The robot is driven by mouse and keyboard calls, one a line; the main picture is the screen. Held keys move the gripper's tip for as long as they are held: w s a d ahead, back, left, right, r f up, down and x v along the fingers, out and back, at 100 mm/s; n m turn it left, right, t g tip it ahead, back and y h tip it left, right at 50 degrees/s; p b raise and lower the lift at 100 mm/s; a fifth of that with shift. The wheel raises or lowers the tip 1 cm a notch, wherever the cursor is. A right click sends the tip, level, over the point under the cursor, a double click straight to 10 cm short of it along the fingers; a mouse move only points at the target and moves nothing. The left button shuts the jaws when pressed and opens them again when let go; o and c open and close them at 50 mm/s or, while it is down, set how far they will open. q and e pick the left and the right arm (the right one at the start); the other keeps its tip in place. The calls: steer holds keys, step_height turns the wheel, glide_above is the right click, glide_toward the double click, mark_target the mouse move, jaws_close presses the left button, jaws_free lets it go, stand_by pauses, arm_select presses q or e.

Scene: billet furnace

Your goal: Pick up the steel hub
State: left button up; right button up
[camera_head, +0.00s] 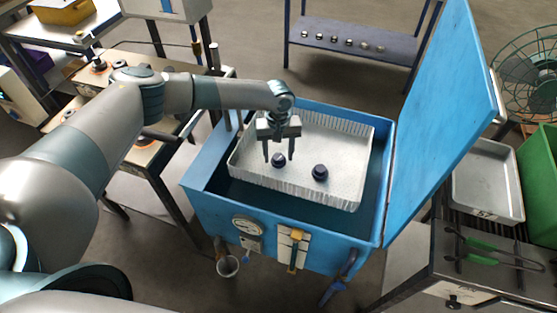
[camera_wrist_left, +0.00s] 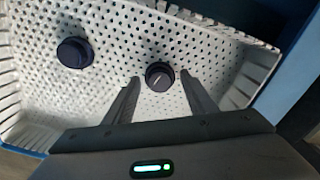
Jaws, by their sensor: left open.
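Two dark round hubs stand in a white perforated basket (camera_head: 345,190) inside a blue open-lidded tank (camera_head: 225,205). The left hub (camera_head: 278,160) is close to my left gripper (camera_head: 279,158); the other hub (camera_head: 320,172) stands to its right. In the left wrist view, one hub (camera_wrist_left: 160,76) lies between the open fingers of my left gripper (camera_wrist_left: 162,88), near their tips. The other hub (camera_wrist_left: 74,52) is to the left, outside the fingers. The fingers point down and hold nothing. I cannot tell if they touch the hub. My right gripper is not in view.
The blue lid (camera_head: 442,120) stands raised at the tank's right. A grey tray (camera_head: 487,180) and green-handled tongs (camera_head: 490,250) are on the right bench. A shelf (camera_head: 350,40) with several small round parts stands behind. The basket's right part is bare.

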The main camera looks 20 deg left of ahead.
mark_target(281, 158)
arm_select(q)
jaws_close()
steer(key=shift+r, duration=0.1)
steer(key=shift+w+r+b, duration=0.1)
steer(key=shift+r+b, duration=0.2)
steer(key=shift+r, duration=0.15)
steer(key=r, duration=0.1)
steer(key=r+b, duration=0.1)
steer(key=r, duration=0.1)
steer(key=shift+d+r, duration=0.1)
steer(key=shift+d, duration=0.3)
steer(key=s+d+r+b, duration=0.3)
steer(key=d+r, duration=0.3)
steer(key=d, duration=0.4)
steer(key=shift+d+r+b, duration=0.25)
steer(key=shift+r+b, duration=0.05)
steer(key=shift+r, duration=0.1)
